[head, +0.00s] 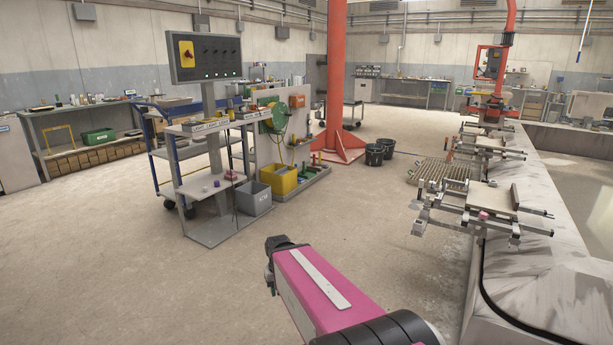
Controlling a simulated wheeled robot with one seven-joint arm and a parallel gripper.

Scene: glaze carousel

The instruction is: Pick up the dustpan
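I cannot make out a dustpan for certain in the head view. Small red and green items (316,158) stand on a low base beside the tool board (297,112), but they are too small to identify. My pink arm link reaches up from the bottom centre, with a dark joint at its far end. My gripper itself does not show, so I cannot tell what it holds.
A control stand (211,55) with a shelf trolley stands left of centre, with a grey bin (253,198) and a yellow bin (278,180) beside it. Dark buckets (375,155) stand near a red column (336,75). A carousel with racks lines the right. The middle floor is clear.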

